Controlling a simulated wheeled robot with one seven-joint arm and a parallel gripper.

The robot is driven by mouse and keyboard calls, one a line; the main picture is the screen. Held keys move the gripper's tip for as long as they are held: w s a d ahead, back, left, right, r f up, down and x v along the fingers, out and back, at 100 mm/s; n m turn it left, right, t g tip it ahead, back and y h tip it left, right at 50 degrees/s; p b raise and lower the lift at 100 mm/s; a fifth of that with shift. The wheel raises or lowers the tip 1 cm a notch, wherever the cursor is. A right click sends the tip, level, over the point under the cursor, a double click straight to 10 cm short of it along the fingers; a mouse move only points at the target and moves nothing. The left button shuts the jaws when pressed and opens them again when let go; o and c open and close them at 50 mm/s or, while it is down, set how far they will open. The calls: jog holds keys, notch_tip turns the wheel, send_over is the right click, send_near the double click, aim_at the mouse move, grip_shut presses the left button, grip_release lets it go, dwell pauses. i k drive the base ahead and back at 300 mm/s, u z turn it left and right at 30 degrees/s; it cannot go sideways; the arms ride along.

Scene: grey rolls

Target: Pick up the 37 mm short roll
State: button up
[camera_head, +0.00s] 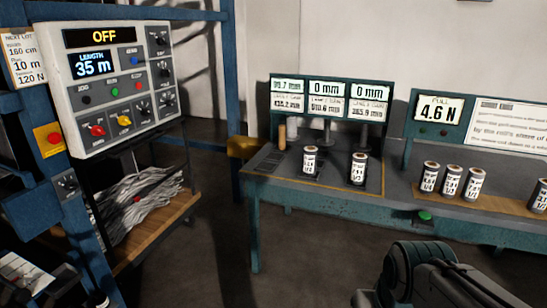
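Small upright rolls with dark bands and white printed labels stand on the teal benches. Two are on the gauge bench: a left roll (310,161) and a right roll (358,169). A row of three stands on the wooden strip to the right: a first roll (429,177), a second roll (451,181) and a third roll (473,184). Another roll (540,196) is cut by the right edge. The labels are too small to read, so I cannot tell which is the 37 mm short roll. My dark arm shows at bottom right, but my gripper's fingers are not in view.
The teal gauge bench (318,203) carries a readout panel (329,98). A pull display (438,110) reads 4.6 N. A control panel (110,85) at left shows OFF and 35 m, above a shelf of grey strands (140,200). Floor (200,255) is clear between them.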

aim_at(310, 158)
jog(key=u, duration=0.6)
jog(key=i, duration=1.65)
jog(key=z, duration=0.4)
jog(key=i, duration=1.25)
jog(key=z, duration=0.75)
